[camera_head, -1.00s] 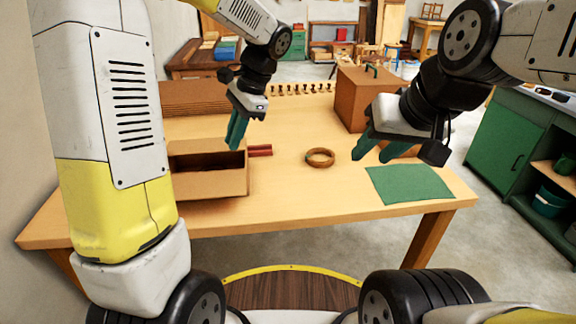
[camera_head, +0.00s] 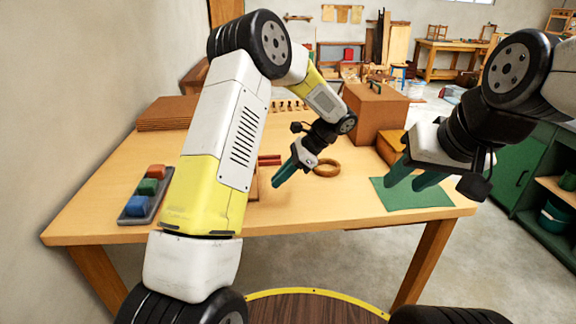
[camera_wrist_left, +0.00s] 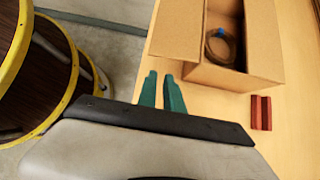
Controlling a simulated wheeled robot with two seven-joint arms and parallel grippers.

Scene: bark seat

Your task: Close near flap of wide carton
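The wide carton is almost wholly hidden behind my left arm in the head view. In the left wrist view the carton (camera_wrist_left: 243,78) stands open, with a dark coil with a blue band (camera_wrist_left: 222,46) inside. Its flap on the table-edge side (camera_wrist_left: 177,32) is folded outward, and the opposite flap (camera_wrist_left: 264,40) also shows. My left gripper (camera_head: 276,178) is beside the carton's right end, empty; in the wrist view (camera_wrist_left: 160,74) a narrow gap shows between its fingers, just off the flap's corner. My right gripper (camera_head: 405,176) is open and empty above the green mat (camera_head: 410,197).
Red bars (camera_head: 269,160) and a brown ring (camera_head: 326,168) lie near my left gripper. A tray of coloured blocks (camera_head: 150,212) is at the left. A brown box (camera_head: 375,112) and flat brown sheets (camera_head: 166,113) stand at the back.

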